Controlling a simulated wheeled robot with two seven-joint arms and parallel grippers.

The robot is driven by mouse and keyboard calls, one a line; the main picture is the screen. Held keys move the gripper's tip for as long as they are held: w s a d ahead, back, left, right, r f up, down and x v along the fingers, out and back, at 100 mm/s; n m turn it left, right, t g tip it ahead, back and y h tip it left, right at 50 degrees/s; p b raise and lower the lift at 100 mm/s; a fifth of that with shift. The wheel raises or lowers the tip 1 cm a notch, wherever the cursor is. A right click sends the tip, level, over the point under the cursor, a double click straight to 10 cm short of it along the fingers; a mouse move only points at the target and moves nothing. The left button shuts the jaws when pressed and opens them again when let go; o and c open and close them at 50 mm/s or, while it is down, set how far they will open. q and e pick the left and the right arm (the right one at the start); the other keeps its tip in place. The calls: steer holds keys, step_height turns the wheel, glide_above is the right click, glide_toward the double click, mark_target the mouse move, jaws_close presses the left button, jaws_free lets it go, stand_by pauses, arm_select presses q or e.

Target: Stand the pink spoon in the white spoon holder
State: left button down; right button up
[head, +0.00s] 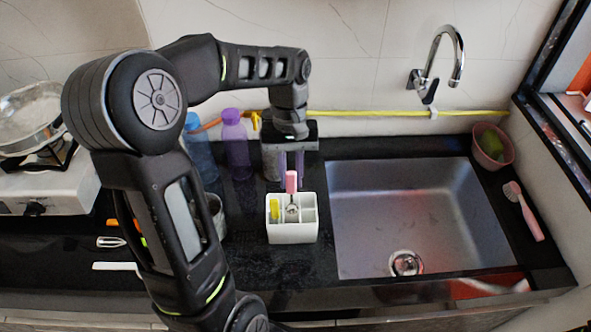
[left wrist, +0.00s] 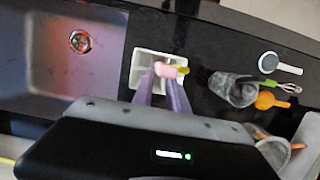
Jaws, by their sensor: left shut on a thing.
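The pink spoon (head: 291,182) hangs upright, pink handle up and metal bowl down, in my left gripper (head: 291,173). The gripper's purple fingers are shut on the handle. The white spoon holder (head: 292,234) stands on the black counter directly below, left of the sink. The spoon's bowl is at the middle of the holder's open top; I cannot tell whether it is inside a compartment or just above. In the left wrist view, the pink handle (left wrist: 165,70) is between the fingertips (left wrist: 160,85) and covers part of the holder (left wrist: 143,62). My right gripper is not in view.
A yellow item (head: 274,209) is in the holder's left compartment. The sink (head: 400,210) is at right. Purple (head: 235,145) and blue bottles (head: 200,150) stand behind left. A pink brush (head: 525,212) lies right of the sink. Utensils and a cup lie left, partly behind my arm.

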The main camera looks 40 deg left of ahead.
arm_select(q)
steer(key=shift+f+b, duration=2.15)
steer(key=shift+f, duration=1.4)
steer(key=c, duration=1.2)
jaws_free()
steer(key=shift+c, duration=0.2)
steer(key=shift+w+a+r, duration=0.15)
steer(key=shift+r, duration=0.4)
steer(key=d+p+v, duration=0.1)
steer(key=v, duration=0.5)
steer(key=shift+a+r+p, duration=0.4)
steer(key=shift+a, duration=0.1)
